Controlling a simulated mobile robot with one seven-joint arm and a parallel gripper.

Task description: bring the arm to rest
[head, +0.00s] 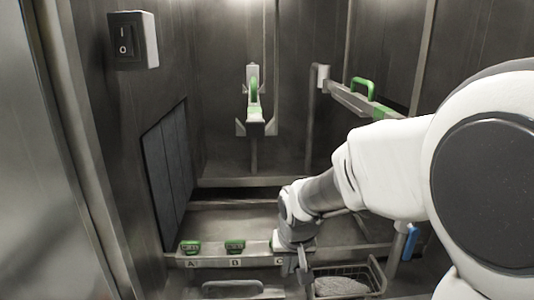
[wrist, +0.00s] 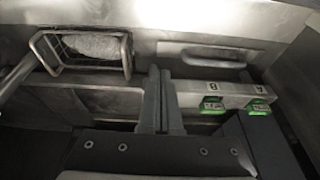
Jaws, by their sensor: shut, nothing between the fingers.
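My arm reaches in from the right of the head view and bends down over the front ledge. My gripper (head: 303,275) is near the labelled ledge, just left of the wire basket. In the wrist view my gripper (wrist: 160,75) has its two dark fingers side by side, shut with nothing between them. From these views I cannot tell if the fingertips touch the ledge. Part of the ledge is hidden behind my gripper in the head view.
The labelled ledge (head: 215,262) carries green-topped pieces at A (head: 190,246) and B (head: 235,246). A wire basket (head: 372,273) with pale contents stands to the right. Green-handled fittings (head: 254,105) are on the back wall. A switch (head: 134,40) is upper left.

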